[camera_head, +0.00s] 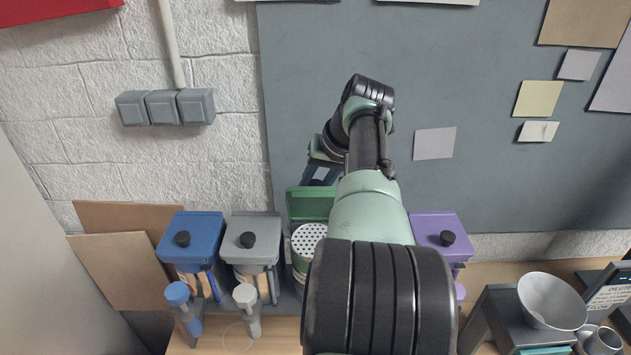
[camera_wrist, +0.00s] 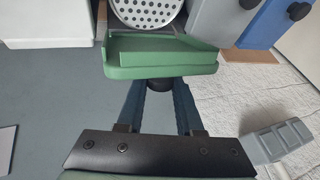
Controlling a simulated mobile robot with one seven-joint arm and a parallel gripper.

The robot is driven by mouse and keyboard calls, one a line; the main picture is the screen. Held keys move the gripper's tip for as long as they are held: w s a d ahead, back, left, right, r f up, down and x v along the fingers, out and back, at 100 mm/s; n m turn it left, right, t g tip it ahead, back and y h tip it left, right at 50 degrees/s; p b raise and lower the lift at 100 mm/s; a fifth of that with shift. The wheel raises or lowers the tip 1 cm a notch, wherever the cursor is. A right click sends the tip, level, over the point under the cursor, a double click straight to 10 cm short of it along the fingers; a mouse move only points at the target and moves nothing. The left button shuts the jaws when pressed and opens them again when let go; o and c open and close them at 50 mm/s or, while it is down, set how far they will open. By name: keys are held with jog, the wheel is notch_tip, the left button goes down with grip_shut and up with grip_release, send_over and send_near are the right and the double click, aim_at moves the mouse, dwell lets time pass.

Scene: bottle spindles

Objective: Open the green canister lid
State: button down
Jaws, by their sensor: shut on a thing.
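The green canister lid (camera_head: 312,203) stands swung up at the back of its canister, against the wall board. Below it a white perforated disc (camera_head: 309,238) shows in the canister's open top. In the wrist view the green lid (camera_wrist: 160,55) has a raised rim, and the perforated disc (camera_wrist: 148,10) lies beyond it. My gripper (camera_wrist: 163,88) is shut on the lid's black knob (camera_wrist: 162,84), its blue fingers on either side. In the head view my gripper (camera_head: 319,177) is behind the lid, partly hidden by my arm. My arm also hides part of the canister.
Blue (camera_head: 190,232) and grey (camera_head: 252,238) lidded canisters stand left of the green one, a purple one (camera_head: 441,230) right. A white bowl (camera_head: 552,301) and a mug (camera_head: 601,340) are at the right.

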jog(key=c, duration=0.5)
grip_release()
jog(key=shift+c, duration=0.2)
jog(key=shift+b+v, duration=0.75)
jog(key=shift+v, duration=0.3)
jog(key=b+v, duration=0.4)
jog(key=v, duration=0.7)
jog(key=shift+f, duration=0.1)
